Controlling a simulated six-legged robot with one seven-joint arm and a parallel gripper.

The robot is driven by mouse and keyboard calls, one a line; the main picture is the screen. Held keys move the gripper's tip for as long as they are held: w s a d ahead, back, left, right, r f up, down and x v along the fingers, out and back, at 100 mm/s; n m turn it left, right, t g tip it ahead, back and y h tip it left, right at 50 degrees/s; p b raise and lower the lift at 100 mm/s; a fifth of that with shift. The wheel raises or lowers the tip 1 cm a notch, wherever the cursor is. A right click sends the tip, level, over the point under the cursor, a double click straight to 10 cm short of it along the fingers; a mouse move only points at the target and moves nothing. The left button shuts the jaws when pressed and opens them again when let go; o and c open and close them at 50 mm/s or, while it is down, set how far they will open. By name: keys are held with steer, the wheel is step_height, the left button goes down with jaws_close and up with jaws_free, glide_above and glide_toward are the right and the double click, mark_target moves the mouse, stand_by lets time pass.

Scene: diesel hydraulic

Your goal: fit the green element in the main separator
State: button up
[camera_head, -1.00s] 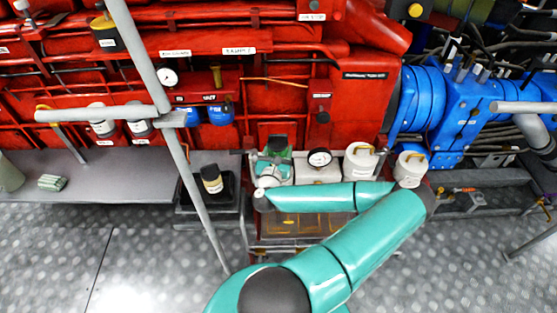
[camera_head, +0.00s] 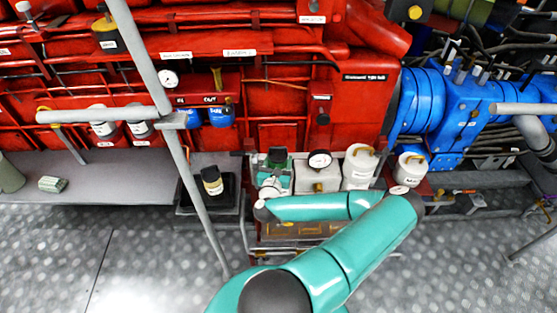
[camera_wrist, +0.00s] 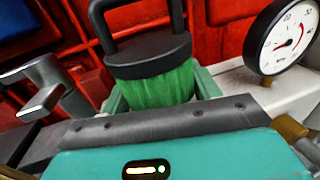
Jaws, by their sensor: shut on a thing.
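The green element (camera_wrist: 150,82), with a black cap and a black loop handle, stands upright between the teal fingers of my gripper (camera_wrist: 160,95) in the wrist view. In the head view the element (camera_head: 277,153) shows small, its dark top above my gripper (camera_head: 275,172). My gripper is shut on it. Its lower end is hidden behind my gripper. I cannot read a label that marks the main separator. Two white canisters with brass-coloured handles, a taller one (camera_head: 360,168) and a shorter one (camera_head: 410,169), stand to the right.
A pressure gauge (camera_head: 319,159) is mounted at a white housing (camera_head: 318,180), just right of the element; the gauge (camera_wrist: 283,37) is close in the wrist view. A grey metal handle (camera_wrist: 45,85) is at left. A dark bottle (camera_head: 212,181) stands in a black tray. Red engine panels rise behind.

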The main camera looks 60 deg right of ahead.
steer(key=o, duration=1.1)
steer(key=shift+c, duration=0.2)
steer(key=shift+r, duration=0.45)
steer(key=v, duration=1.2)
